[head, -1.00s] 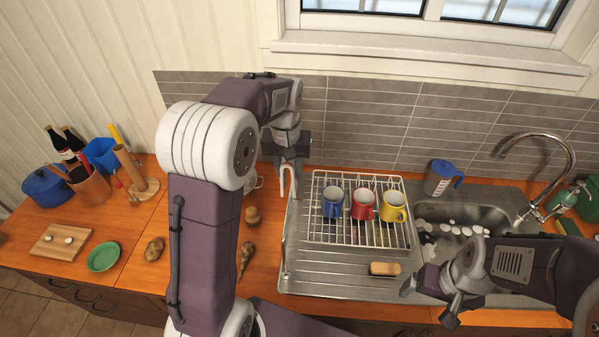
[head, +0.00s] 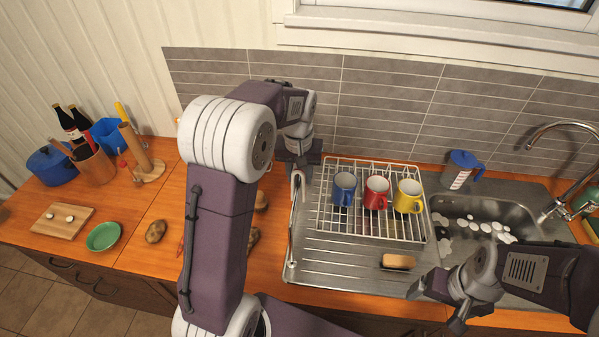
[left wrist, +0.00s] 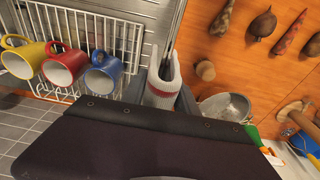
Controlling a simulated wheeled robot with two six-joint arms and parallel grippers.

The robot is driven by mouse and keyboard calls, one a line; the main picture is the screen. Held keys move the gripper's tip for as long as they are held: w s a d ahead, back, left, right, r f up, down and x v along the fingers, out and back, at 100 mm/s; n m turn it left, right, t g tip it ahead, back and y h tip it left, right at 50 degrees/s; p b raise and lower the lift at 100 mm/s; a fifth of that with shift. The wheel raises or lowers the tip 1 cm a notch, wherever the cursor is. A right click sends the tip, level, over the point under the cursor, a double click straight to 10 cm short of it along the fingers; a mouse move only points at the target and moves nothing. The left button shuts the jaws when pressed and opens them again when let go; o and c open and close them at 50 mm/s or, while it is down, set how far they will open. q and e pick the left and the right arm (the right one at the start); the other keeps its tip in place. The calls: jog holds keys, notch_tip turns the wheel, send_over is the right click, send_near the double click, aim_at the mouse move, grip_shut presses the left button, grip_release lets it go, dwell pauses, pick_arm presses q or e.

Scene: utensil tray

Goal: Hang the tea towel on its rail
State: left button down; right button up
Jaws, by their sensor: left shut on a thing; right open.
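The tea towel (left wrist: 161,92), white with a red stripe, shows bunched between my left fingers in the left wrist view. My left gripper (left wrist: 166,76) is shut on it. In the head view my left gripper (head: 299,170) is at the back left corner of the draining board, partly behind my own arm. The steel rail (head: 291,238) runs along the board's left edge; in the left wrist view its bars (left wrist: 177,38) meet the towel. I cannot tell whether the towel is draped over the rail. My right gripper (head: 437,308) is open and empty near the sink's front edge.
A wire rack (head: 330,222) with blue, red and yellow mugs stands just right of the rail. A sponge or brush (head: 398,262) lies on the draining board. A bowl (left wrist: 226,106) and vegetables lie on the counter left of the board.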

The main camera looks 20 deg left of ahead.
pick_arm(q)
jog(key=shift+f+b, duration=1)
jog(key=shift+f, duration=0.9)
jog(key=c, duration=0.9)
grip_release()
jog(key=shift+o, duration=0.2)
jog(key=r, duration=0.6)
jog(key=s+r, duration=0.1)
jog(key=r, duration=0.2)
jog(key=shift+d, duration=0.15)
